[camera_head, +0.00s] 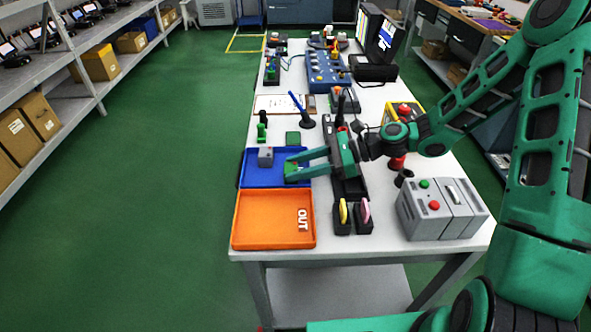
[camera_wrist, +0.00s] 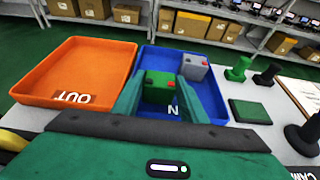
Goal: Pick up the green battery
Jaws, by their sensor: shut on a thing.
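The green battery (camera_wrist: 158,85) has a red terminal and sits in the blue tray (camera_wrist: 222,112), which bears a white letter marking. My gripper (camera_wrist: 158,92) has one finger on each side of the battery and is shut on it. In the head view my gripper (camera_head: 297,166) reaches left over the blue tray (camera_head: 250,181). The green battery (camera_head: 291,171) is partly hidden by the fingers there. Whether the battery touches the tray floor I cannot tell.
A grey battery (camera_wrist: 195,66) stands in the blue tray beside the green one. The orange OUT tray (camera_head: 273,219) lies in front of the blue tray. A grey box (camera_head: 440,210) stands at the right.

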